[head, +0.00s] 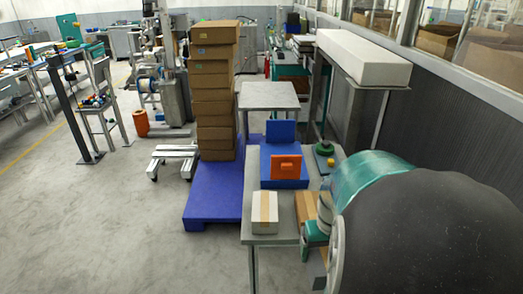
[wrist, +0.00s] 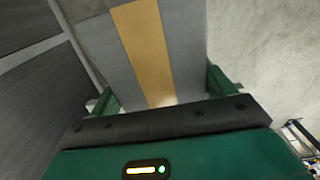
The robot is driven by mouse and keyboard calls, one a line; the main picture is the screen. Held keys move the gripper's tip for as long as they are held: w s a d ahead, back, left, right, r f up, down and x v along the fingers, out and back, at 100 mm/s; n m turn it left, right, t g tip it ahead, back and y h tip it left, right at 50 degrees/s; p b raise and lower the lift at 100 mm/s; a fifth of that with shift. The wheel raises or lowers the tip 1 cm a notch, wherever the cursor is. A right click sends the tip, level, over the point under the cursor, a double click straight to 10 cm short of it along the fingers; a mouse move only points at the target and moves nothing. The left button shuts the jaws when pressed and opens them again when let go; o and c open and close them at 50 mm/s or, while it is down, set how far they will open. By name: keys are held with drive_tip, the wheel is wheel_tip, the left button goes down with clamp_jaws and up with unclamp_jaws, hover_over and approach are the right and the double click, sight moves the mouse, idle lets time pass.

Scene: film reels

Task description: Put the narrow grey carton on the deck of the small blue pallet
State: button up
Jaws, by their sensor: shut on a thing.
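My gripper (wrist: 160,90) is shut on the narrow grey carton (wrist: 188,40), which has a tan tape stripe down its middle. Its green fingers press the carton's two sides in the wrist view. In the head view my gripper (head: 316,236) is at the right side of the near table, partly hidden by my arm; a taped grey-and-tan piece beside it (head: 307,206) looks like the held carton.
A pale taped carton (head: 264,213) stands at the near table's front left. A large blue pallet (head: 207,200) on the floor bears a tall stack of brown boxes (head: 213,95). A green round item (head: 324,148) is right of the platform. A long white box (head: 362,57) lies higher behind.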

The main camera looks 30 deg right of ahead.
drive_tip(key=w+a+f+n, duration=0.1)
drive_tip(key=w+a+f, duration=0.3)
drive_tip(key=w+a, duration=0.3)
drive_tip(key=w+a+f+n, duration=0.2)
drive_tip(key=w+a, duration=0.6)
drive_tip(key=w, duration=0.5)
drive_tip(key=w+a+f+n, duration=0.2)
drive_tip(key=w+a+f, duration=0.3)
drive_tip(key=w, duration=0.5)
drive_tip(key=a, duration=0.2)
drive_tip(key=shift+w+a+f, duration=0.3)
drive_tip(key=shift+a+f, duration=0.05)
drive_tip(key=shift+a, duration=0.05)
drive_tip(key=shift+w, duration=0.1)
